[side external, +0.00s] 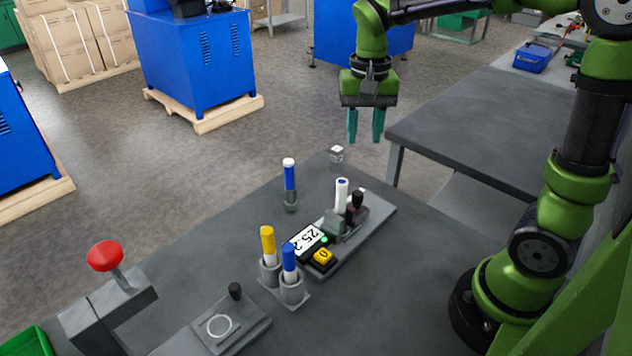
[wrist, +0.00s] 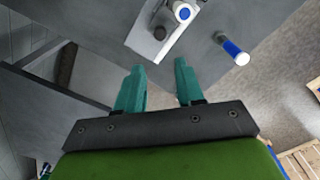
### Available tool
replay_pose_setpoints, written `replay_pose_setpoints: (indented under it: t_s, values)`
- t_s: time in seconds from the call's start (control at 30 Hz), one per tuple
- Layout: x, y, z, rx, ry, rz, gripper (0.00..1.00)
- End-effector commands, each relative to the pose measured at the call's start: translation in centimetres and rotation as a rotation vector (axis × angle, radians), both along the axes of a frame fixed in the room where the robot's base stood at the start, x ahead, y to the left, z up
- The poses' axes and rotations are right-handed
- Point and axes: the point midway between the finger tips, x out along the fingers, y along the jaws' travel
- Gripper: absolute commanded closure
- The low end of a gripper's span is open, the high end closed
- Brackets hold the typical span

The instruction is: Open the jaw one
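A grey crimper device (side external: 378,208) lies on the dark bench, with a display reading 25.2 (side external: 308,240) and a yellow button (side external: 323,257). At its far end is a grey block (side external: 336,224), a white cylinder with a blue top (side external: 341,193), and a black knob (side external: 357,200). I cannot tell which part is jaw one or whether it is open. In the wrist view, the white cylinder (wrist: 183,12) and black knob (wrist: 160,33) show near the top edge. My gripper (side external: 365,138) is open and empty, above and beyond the device; its teal fingers are apart in the wrist view (wrist: 159,68).
A blue-and-white tube (side external: 289,178) stands in a holder. Yellow (side external: 268,242) and blue (side external: 289,262) tubes stand in cups nearer. A red-knobbed press (side external: 105,256) and a ringed block (side external: 219,327) are in front.

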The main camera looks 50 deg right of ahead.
Motion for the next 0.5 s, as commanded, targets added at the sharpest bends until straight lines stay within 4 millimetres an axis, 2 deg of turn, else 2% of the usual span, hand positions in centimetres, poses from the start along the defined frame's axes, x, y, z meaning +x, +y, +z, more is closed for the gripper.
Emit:
replay_pose_setpoints:
  t_s: [0.2, 0.5]
  values:
    - [-0.1, 0.0, -4.9, 0.001, 0.006, 0.002, 0.63]
    - [-0.1, 0.0, -11.1, 0.001, 0.004, 0.001, 0.63]
